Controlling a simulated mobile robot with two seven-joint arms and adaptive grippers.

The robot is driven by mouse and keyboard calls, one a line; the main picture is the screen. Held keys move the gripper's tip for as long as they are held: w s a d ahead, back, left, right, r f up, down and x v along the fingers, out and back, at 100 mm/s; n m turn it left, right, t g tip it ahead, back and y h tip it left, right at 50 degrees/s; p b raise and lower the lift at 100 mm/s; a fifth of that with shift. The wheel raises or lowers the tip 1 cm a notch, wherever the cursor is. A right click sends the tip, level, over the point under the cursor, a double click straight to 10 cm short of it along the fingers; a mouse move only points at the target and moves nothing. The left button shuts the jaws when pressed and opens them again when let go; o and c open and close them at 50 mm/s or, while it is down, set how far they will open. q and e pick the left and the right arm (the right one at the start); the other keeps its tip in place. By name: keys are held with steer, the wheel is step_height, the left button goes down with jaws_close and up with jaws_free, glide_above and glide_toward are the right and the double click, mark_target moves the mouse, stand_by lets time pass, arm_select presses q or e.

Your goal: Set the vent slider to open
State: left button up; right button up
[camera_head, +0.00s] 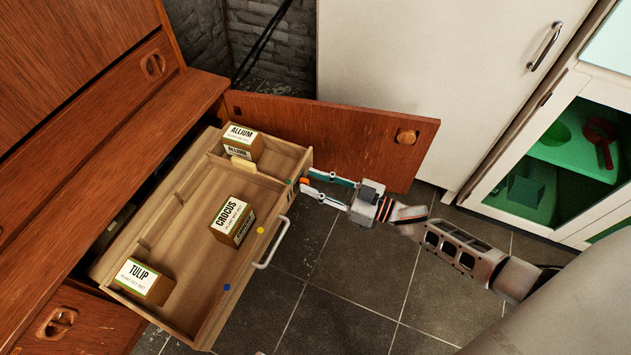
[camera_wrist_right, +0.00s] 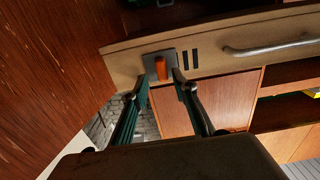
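The vent slider is an orange knob (camera_wrist_right: 162,68) on a grey plate, set in the front of the open wooden drawer. Dark vent slots (camera_wrist_right: 190,61) show just right of the plate in the right wrist view. In the head view the orange knob (camera_head: 304,181) is a small spot at the fingertips. My right gripper (camera_head: 306,179) is open in front of the drawer's far front corner. In the right wrist view its fingertips (camera_wrist_right: 163,78) stand on either side of the knob; I cannot tell if they touch it.
The drawer holds an Allium box (camera_head: 243,143), a Crocus box (camera_head: 231,220) and a Tulip box (camera_head: 144,281). Its metal handle (camera_head: 272,243) sticks out near the gripper. An open wooden door (camera_head: 350,139) stands behind. A white cabinet (camera_head: 430,80) is farther back; the tiled floor (camera_head: 350,285) is clear.

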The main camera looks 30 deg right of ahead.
steer(key=v, duration=1.2)
